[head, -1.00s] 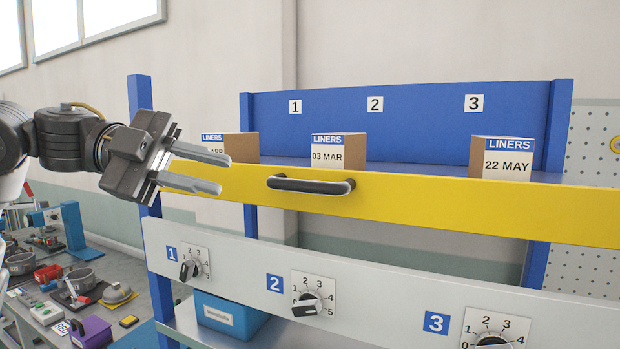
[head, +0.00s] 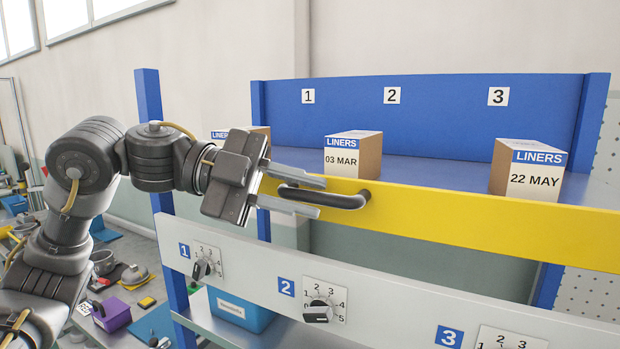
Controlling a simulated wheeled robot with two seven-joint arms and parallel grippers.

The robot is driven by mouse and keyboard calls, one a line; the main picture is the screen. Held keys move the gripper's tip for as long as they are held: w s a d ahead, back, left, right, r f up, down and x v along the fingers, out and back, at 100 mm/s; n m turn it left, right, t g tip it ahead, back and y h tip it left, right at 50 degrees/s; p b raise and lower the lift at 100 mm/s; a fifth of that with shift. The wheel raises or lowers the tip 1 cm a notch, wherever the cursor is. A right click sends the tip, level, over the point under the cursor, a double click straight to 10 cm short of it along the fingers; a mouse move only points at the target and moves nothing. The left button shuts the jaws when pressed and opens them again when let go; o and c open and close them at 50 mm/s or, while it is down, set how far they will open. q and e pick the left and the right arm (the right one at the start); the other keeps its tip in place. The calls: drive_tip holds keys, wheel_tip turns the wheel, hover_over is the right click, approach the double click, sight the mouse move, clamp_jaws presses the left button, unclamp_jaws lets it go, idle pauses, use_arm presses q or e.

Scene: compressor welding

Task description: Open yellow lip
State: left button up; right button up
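The yellow lip (head: 480,222) is a long yellow board along the front of the blue shelf, and it stands upright. A dark bar handle (head: 345,200) is fixed to its face. My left gripper (head: 322,198) is at the left end of the handle, with its fingers apart, one above and one below the bar. The fingers look open; whether they touch the handle I cannot tell. The gripper hides the left part of the lip. My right gripper is not in view.
Liner boxes marked 03 MAR (head: 355,153) and 22 MAY (head: 530,168) stand on the shelf behind the lip; a third is partly hidden. Below is a grey panel (head: 395,300) with numbered dials. A blue bin (head: 240,312) sits underneath. A cluttered bench is at the left.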

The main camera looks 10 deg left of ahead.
use_arm(q)
drive_tip(key=shift+s+d, duration=0.2)
drive_tip(key=shift+d, duration=0.3)
drive_tip(key=shift+w+d+f, duration=0.1)
drive_tip(key=shift+d+f, duration=0.05)
clamp_jaws()
drive_tip(key=shift+s+a+f+m+t+h+b, duration=0.15)
drive_tip(key=shift+s+f+m+h+b, duration=0.25)
drive_tip(key=shift+m+b, duration=1.15)
drive_tip(key=shift+s+a+f+m+t+h+b, duration=0.15)
drive_tip(key=shift+f+m+h+b, duration=0.45)
drive_tip(key=shift+b, duration=2)
drive_tip(key=shift+s+a+f+m+t+h+b, duration=0.15)
drive_tip(key=shift+s+f+m+h+b, duration=0.45)
drive_tip(key=shift+b, duration=1.45)
drive_tip(key=shift+w+d+m, duration=0.1)
drive_tip(key=shift+w+m, duration=0.15)
